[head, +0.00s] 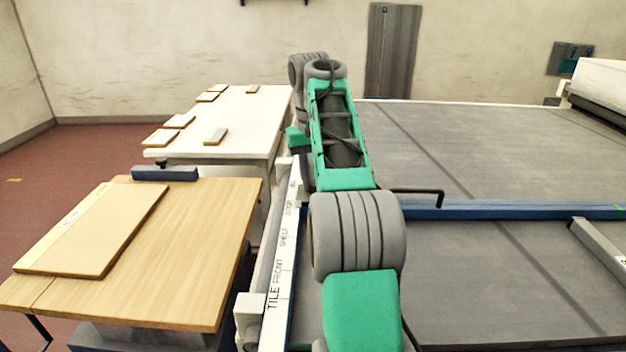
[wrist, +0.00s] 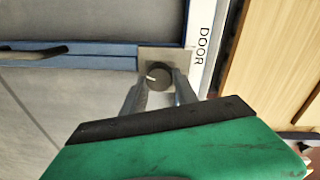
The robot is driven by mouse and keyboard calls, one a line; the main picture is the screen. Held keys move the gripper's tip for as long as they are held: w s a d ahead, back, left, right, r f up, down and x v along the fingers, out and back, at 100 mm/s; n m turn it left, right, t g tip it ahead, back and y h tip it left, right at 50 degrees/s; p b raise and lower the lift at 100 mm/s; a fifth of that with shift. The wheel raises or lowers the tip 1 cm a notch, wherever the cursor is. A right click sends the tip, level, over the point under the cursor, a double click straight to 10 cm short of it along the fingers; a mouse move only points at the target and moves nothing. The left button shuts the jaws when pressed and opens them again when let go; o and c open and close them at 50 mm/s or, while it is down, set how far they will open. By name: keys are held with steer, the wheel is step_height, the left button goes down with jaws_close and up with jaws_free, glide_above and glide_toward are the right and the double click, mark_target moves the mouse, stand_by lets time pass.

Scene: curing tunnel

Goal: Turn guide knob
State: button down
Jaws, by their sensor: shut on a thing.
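The guide knob (wrist: 158,76) is a dark round knob with a pale pointer line, on a light metal plate (wrist: 150,56) in the wrist view. It sits at the end of a blue rail (wrist: 90,57), beside a white strip marked DOOR (wrist: 203,40). My gripper (wrist: 160,84) has one finger on each side of the knob and is shut on it. The pointer line aims to the left and slightly up in the wrist view. In the head view my green and grey arm hides the knob and the fingers.
A black bent handle (head: 420,192) stands over the blue rail (head: 500,211) on the grey belt (head: 450,145). A wooden table (head: 200,240) with a board (head: 95,230) stands at left, and a white table (head: 250,115) with several small tiles is behind it.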

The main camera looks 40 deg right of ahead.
steer(key=shift+s+f, duration=0.1)
steer(key=shift+f, duration=0.1)
steer(key=c, duration=1.4)
jaws_free()
steer(key=shift+a, duration=0.1)
steer(key=o, duration=0.5)
steer(key=shift+r, duration=0.15)
steer(key=shift+c, duration=0.2)
steer(key=shift+r, duration=0.1)
step_height(320, 180, up, 8)
steer(key=p, duration=0.4)
steer(key=shift+a, duration=0.15)
steer(key=shift+f, duration=0.2)
